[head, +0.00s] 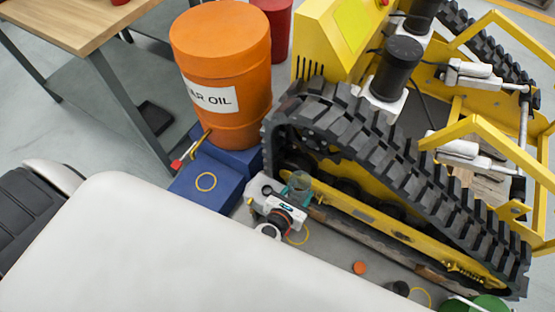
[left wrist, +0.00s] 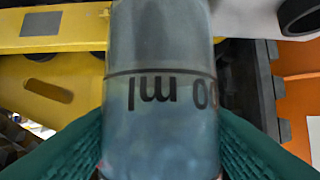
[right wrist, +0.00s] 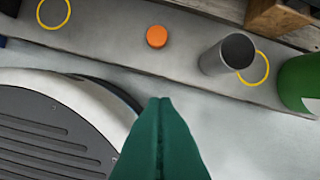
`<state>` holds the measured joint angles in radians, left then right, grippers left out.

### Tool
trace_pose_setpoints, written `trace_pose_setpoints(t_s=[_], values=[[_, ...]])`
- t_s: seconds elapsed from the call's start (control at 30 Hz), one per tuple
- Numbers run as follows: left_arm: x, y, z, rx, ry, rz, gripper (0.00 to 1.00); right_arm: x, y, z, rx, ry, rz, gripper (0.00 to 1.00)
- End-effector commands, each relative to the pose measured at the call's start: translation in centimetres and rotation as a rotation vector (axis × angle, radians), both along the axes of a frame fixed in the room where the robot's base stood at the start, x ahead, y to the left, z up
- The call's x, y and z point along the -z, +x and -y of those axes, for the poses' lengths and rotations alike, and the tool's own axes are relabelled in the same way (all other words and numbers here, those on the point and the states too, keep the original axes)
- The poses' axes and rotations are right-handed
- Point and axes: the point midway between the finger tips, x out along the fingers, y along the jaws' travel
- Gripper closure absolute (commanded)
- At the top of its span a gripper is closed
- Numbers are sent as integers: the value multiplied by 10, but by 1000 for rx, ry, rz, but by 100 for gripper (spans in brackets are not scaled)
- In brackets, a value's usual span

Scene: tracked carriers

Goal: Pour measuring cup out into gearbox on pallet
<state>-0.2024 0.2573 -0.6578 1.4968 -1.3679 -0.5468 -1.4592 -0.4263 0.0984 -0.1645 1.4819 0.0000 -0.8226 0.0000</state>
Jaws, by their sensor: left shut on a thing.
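My left gripper (head: 297,192) is shut on the measuring cup (head: 300,182), a clear cylinder beside the near track of the yellow carrier. The left wrist view shows the cup (left wrist: 160,60) between green fingers, with dark "ml" lettering upside down and a dark line round it. I cannot tell how far it is tilted or how full it is. My right gripper (right wrist: 162,105) is shut and empty above the floor. I cannot make out the gearbox in any view.
The tracked carrier (head: 400,180) fills the right. A grey strip holds an orange cap (right wrist: 156,37), a grey cylinder (right wrist: 228,55) and yellow rings. A green object (right wrist: 301,83) stands at its right end.

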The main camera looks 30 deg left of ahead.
Motion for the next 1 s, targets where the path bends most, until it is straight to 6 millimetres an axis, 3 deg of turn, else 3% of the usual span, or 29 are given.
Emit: trace_pose_setpoints(t_s=[0.2,0.57,0.77,1.0], values=[[3,-5,3,12,2,0,74,2,-10,2,2,-7,-35,100],[3,-4,2,12,-23,1,74,-5,-3,1,3,-5,-24,100],[3,-5,1,13,-94,5,74,-30,12,-1,6,-3,-6,100],[2,-4,-3,12,-215,12,74,-85,29,-3,12,0,29,100]])
